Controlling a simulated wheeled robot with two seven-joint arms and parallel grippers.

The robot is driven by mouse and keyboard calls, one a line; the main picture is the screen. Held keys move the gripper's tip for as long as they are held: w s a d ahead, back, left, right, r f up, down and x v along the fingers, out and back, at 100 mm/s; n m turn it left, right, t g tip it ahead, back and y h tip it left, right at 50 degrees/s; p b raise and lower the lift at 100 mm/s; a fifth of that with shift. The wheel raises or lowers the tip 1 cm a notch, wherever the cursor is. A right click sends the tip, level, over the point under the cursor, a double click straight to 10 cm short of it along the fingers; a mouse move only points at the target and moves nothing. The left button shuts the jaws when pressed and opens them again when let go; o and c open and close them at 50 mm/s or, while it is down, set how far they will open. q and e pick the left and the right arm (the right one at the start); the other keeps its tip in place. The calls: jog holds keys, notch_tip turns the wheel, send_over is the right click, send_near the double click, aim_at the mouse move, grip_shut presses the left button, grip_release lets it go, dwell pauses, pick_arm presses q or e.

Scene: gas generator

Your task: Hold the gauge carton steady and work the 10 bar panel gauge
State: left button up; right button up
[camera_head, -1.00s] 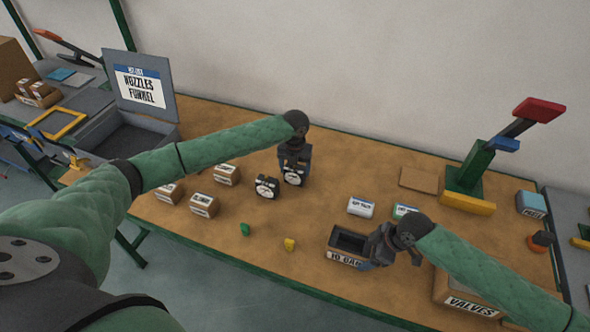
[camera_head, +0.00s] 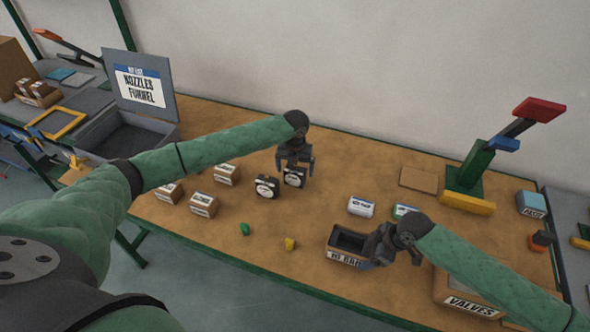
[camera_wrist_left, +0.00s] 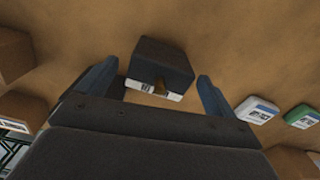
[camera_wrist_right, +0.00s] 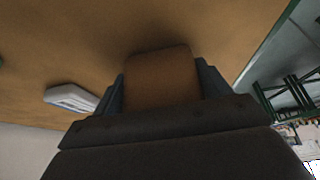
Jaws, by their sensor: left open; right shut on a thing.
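A black panel gauge with a white dial (camera_head: 294,179) stands on the table below my left gripper (camera_head: 296,165). In the left wrist view the gauge (camera_wrist_left: 162,63) lies between the two spread fingers, with a gap on each side, so the gripper is open around it. The open gauge carton (camera_head: 350,243), labelled 10 BAR, stands near the front of the table. My right gripper (camera_head: 372,259) is shut on the carton's right side. In the right wrist view a brown carton wall (camera_wrist_right: 160,80) fills the space between the fingers. The dial marking is too small to read.
A second black gauge (camera_head: 267,187) stands close left of the first. Several small boxes (camera_head: 203,204) are further left. A white labelled box (camera_head: 361,207) lies between the gauges and carton. A VALVES box (camera_head: 466,304) is at right.

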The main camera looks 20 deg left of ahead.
pick_arm(q)
notch_tip(320, 180, up, 11)
jog(key=shift+f, duration=0.15)
jog(key=shift+r, duration=0.2)
jog(key=c, duration=0.3)
jog(key=shift+s+f, duration=0.15)
jog(key=c, duration=0.3)
jog(key=shift+d, duration=0.15)
jog(key=f+n, duration=0.1)
jog(key=n, duration=0.4)
jog(key=f+n, duration=0.2)
jog(key=n, duration=0.3)
jog(key=f+n, duration=0.1)
jog(key=n, duration=0.5)
jog(key=shift+a+f, duration=0.2)
jog(key=shift+f, duration=3)
